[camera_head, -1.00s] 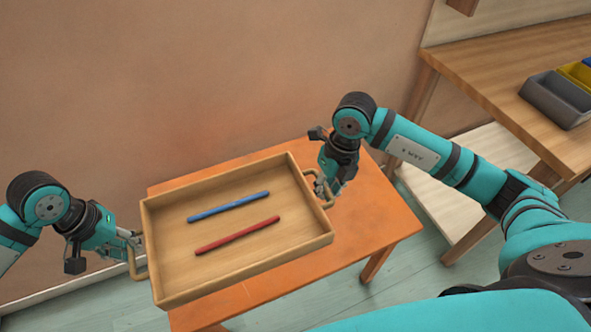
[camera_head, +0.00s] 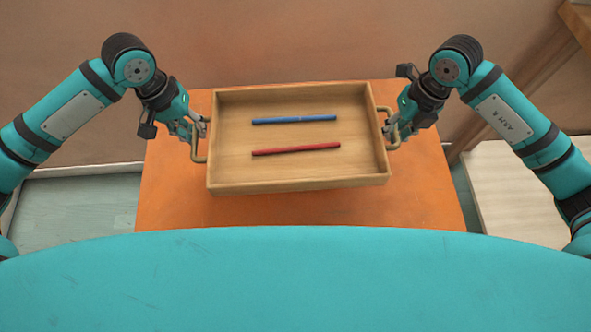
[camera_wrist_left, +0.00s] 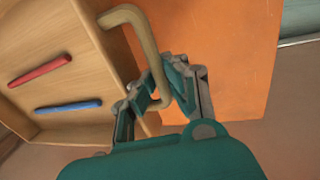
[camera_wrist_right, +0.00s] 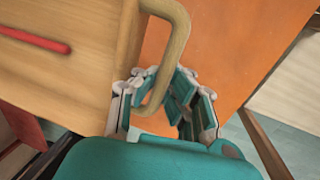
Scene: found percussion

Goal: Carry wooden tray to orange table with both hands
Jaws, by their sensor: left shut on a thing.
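The wooden tray (camera_head: 300,186) is a shallow light-brown box with a looped handle at each end. It appears level and over the orange table (camera_head: 300,212); I cannot tell surely whether it touches the top. A blue stick (camera_head: 294,120) and a red stick (camera_head: 296,149) lie inside it. My left gripper (camera_head: 200,130) is shut on the tray's left handle, which shows between its fingers in the left wrist view (camera_wrist_left: 157,65). My right gripper (camera_head: 393,129) is at the right handle and looks shut on it, with fingers on both sides in the right wrist view (camera_wrist_right: 160,80).
A wall (camera_head: 300,40) stands close behind the orange table. A pale low board (camera_head: 515,190) lies to the right, and part of a wooden table (camera_head: 578,22) shows at the upper right. Bare orange tabletop shows around the tray.

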